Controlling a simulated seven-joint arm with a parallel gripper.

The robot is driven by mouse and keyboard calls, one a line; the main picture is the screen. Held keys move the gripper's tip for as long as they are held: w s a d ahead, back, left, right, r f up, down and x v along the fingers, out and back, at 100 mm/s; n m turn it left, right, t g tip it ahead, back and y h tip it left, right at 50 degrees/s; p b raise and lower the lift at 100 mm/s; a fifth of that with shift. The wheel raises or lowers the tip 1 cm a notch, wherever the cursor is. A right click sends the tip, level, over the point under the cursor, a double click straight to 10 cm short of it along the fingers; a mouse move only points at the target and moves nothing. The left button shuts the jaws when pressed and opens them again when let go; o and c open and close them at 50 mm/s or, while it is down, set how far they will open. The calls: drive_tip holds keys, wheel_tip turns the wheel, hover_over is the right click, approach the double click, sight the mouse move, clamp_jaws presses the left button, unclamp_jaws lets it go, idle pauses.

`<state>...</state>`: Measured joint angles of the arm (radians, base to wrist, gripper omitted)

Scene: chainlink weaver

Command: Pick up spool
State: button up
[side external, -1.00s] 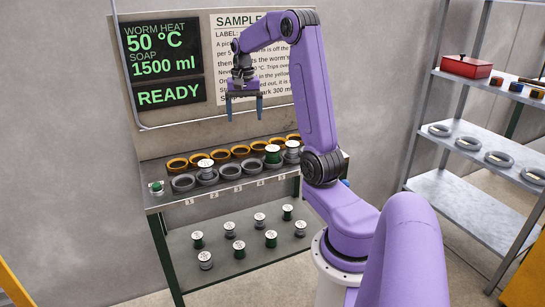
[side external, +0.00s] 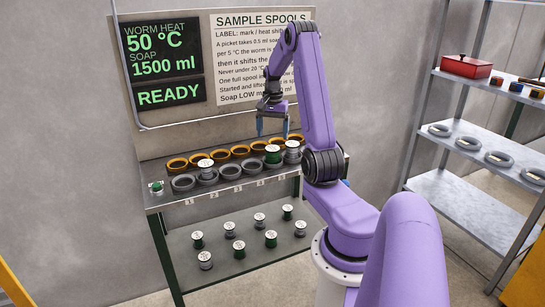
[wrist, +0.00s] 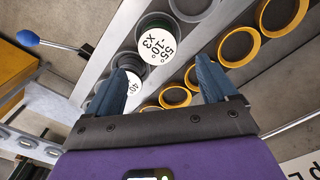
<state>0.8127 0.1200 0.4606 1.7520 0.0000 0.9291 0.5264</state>
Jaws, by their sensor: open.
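My gripper (side external: 273,129) is open and empty, fingers pointing down, just above a green spool (side external: 273,155) in the front row of the upper bench. In the wrist view this spool's white label (wrist: 158,43), marked with 55°, lies ahead of and between my fingertips (wrist: 162,66). A grey spool (side external: 292,151) stands close to its right; its label (wrist: 133,83) is partly hidden by a finger in the wrist view. Another grey spool (side external: 206,169) stands in the front row at left. Several green and grey spools, including one green spool (side external: 197,240), stand on the lower shelf.
Orange rings (side external: 220,156) line the back row behind grey rings (side external: 183,183). A panel (side external: 165,65) reads READY, 50 °C and 1500 ml. A green button (side external: 156,188) is at the bench's left end. A metal rack (side external: 470,120) stands at right with a red box (side external: 466,66).

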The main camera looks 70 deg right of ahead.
sight(273, 147)
wheel_tip(273, 147, down, 3)
drive_tip(key=shift+r, duration=0.2)
drive_tip(key=shift+s+a+f, duration=0.1)
drive_tip(key=shift+a+f, duration=0.05)
drive_tip(key=shift+f, duration=1.2)
drive_tip(key=shift+a+f, duration=0.15)
drive_tip(key=shift+f, duration=1.15)
drive_tip(key=c, duration=1.3)
drive_tip(key=shift+o, duration=0.2)
drive_tip(key=shift+r, duration=0.1)
